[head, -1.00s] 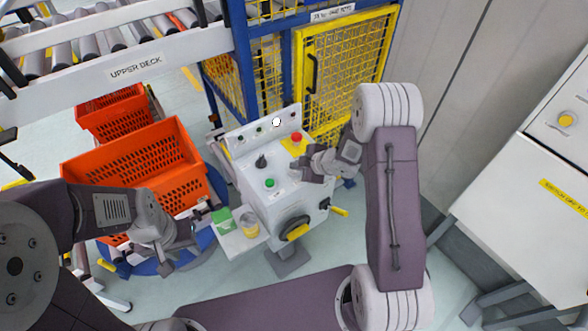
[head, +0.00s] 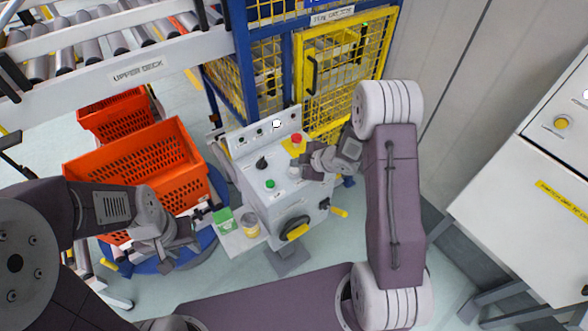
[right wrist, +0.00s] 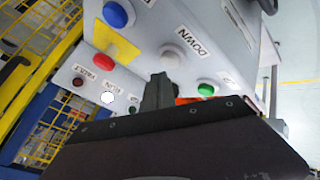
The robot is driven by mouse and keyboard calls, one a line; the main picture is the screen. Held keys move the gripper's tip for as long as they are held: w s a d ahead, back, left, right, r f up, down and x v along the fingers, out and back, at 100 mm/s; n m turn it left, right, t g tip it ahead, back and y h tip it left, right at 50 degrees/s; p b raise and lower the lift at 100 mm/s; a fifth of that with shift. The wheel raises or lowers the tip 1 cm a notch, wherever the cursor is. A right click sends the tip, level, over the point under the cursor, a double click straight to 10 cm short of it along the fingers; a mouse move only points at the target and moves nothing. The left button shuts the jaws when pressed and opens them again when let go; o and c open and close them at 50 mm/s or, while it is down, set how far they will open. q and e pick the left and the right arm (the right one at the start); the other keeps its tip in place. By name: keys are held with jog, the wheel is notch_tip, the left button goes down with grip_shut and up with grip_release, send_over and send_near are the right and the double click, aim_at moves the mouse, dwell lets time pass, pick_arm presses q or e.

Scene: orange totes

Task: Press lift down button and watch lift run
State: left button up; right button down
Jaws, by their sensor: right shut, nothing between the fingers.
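The control box (head: 290,205) stands in front of the lift cage. In the right wrist view, a pale button (right wrist: 170,58) sits beside the DOWN label (right wrist: 193,42). A blue button (right wrist: 115,14), a red button (right wrist: 104,60) and a green button (right wrist: 205,90) surround it. The round RUN lamp (right wrist: 107,97) is bright white; the FAULT lamp (right wrist: 78,81) is dark. My right gripper (head: 297,171) is shut and empty over the right side of the panel, hiding part of it in the head view. Contact with a button cannot be told. My left gripper (head: 188,238) is beside the orange totes.
The blue-framed lift cage with a yellow mesh gate (head: 340,65) stands behind the box. Orange totes (head: 140,165) are at left, below the upper roller deck (head: 110,40). A white cabinet (head: 520,200) stands at right.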

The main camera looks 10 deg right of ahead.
jog(key=shift+r+p, duration=2.25)
jog(key=shift+r, duration=0.35)
jog(key=shift+f, duration=0.1)
jog(key=shift+a+f+b, duration=0.1)
jog(key=shift+f+b, duration=0.1)
jog(key=shift+b, duration=0.1)
jog(key=w+a+r+t+b, duration=0.1)
jog(key=w+a+b, duration=0.1)
jog(key=b, duration=0.3)
jog(key=m+h+b, duration=0.4)
jog(key=m+b, duration=0.2)
jog(key=b, duration=0.1)
send_near(296, 171)
jog(key=w+r, duration=0.2)
jog(key=s+f+m+g, duration=0.3)
jog(key=s+m, duration=0.2)
jog(key=s, duration=0.4)
jog(key=s+d+f+m+g, duration=0.1)
jog(key=s+f+m+g, duration=0.2)
jog(key=s, duration=0.6)
jog(key=shift+s+m+g+h, duration=0.3)
jog(key=shift+s+m+g, duration=0.1)
jog(key=shift+m+g, duration=0.45)
